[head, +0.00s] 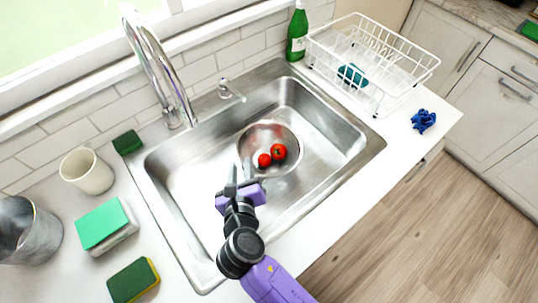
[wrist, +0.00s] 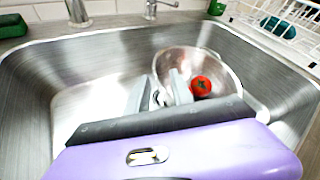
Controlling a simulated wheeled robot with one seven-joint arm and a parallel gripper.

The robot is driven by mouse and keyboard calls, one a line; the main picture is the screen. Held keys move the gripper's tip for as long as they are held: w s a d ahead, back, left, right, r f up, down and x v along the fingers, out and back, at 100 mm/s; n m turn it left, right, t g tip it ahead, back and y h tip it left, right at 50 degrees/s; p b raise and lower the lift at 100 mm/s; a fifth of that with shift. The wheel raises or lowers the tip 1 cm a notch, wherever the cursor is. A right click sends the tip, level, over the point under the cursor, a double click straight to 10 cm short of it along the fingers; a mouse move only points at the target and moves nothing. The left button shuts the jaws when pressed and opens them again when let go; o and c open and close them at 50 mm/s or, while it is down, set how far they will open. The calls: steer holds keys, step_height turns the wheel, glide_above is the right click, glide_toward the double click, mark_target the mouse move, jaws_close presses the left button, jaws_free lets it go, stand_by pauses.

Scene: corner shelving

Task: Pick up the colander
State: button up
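The colander (head: 262,136) is a round, shiny metal bowl resting in the sink basin. It holds two red tomatoes (head: 278,151); one tomato (wrist: 201,86) shows clearly in the wrist view. My gripper (head: 240,168) is down in the basin at the colander's near left side, with its fingers spread apart. In the wrist view the colander (wrist: 207,62) lies just beyond and to the right of the fingers (wrist: 160,85). I cannot tell whether the rim lies between the fingers or whether they touch it. Part of the colander's near left side is hidden by the fingers.
The steel sink (head: 335,165) has raised walls around my gripper, and the tall faucet (head: 158,65) stands behind it. A white dish rack (head: 400,58) and green bottle (head: 297,35) stand at the right. A cup (head: 87,172) and sponges (head: 133,281) occupy the left counter.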

mark_target(240, 154)
steer(key=x, duration=0.7)
steer(key=shift+a+f, duration=0.25)
steer(key=shift+f, duration=0.05)
steer(key=shift+c, duration=0.2)
jaws_close()
stand_by(1.0)
